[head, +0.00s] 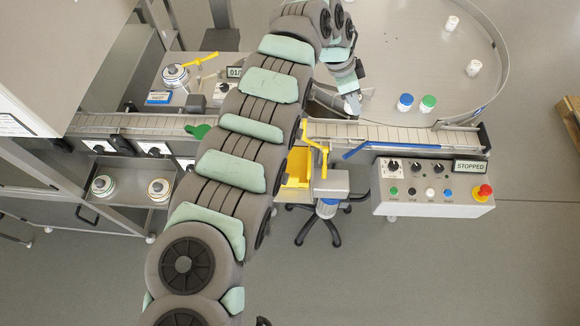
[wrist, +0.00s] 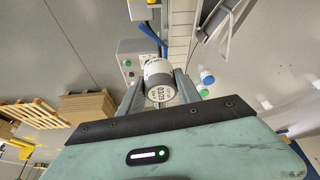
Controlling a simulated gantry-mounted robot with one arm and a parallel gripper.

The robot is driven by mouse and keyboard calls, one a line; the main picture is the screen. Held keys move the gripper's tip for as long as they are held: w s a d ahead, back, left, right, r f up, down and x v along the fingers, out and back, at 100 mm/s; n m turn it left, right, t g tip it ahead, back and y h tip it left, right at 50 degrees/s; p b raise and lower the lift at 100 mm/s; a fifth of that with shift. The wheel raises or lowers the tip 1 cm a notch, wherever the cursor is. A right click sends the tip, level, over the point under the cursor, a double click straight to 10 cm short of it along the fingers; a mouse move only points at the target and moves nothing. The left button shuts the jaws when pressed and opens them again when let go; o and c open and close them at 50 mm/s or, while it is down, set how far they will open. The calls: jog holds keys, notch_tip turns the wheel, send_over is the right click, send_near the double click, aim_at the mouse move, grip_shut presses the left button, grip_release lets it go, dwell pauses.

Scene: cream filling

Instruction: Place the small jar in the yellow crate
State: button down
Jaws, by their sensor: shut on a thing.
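In the wrist view my gripper (wrist: 158,88) is shut on the small jar (wrist: 158,78), a white and grey jar with printed characters on the end facing the camera. In the head view my gripper (head: 350,102) is above the left part of the round table, near the conveyor; the jar is hard to make out there. The yellow crate (head: 298,168) is below the conveyor in the head view, partly hidden by my arm. My gripper is up and to the right of the crate in that picture, apart from it.
The round table (head: 400,60) holds a blue-lidded jar (head: 405,102), a green-lidded jar (head: 428,103) and two white jars. The conveyor (head: 340,131) has a blue guide rail (head: 400,139). A control box (head: 432,188) reading STOPPED and a stool (head: 328,207) stand right of the crate.

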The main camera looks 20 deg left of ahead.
jog(key=b, duration=0.2)
send_over(295, 165)
jog(key=a, duration=0.1)
notch_tip(295, 165, down, 5)
jog(key=shift+m, duration=0.3)
jog(key=f, duration=1)
jog(key=s+f, duration=0.1)
jog(key=f, duration=0.4)
jog(key=shift+a+f, duration=0.15)
jog(key=shift+w+a+f, duration=0.1)
jog(key=shift+a+f, duration=0.05)
jog(key=shift+f, duration=2.05)
jog(key=shift+f, duration=0.2)
jog(key=c, duration=0.8)
grip_release()
jog(key=shift+c, duration=0.2)
jog(key=shift+r, duration=0.15)
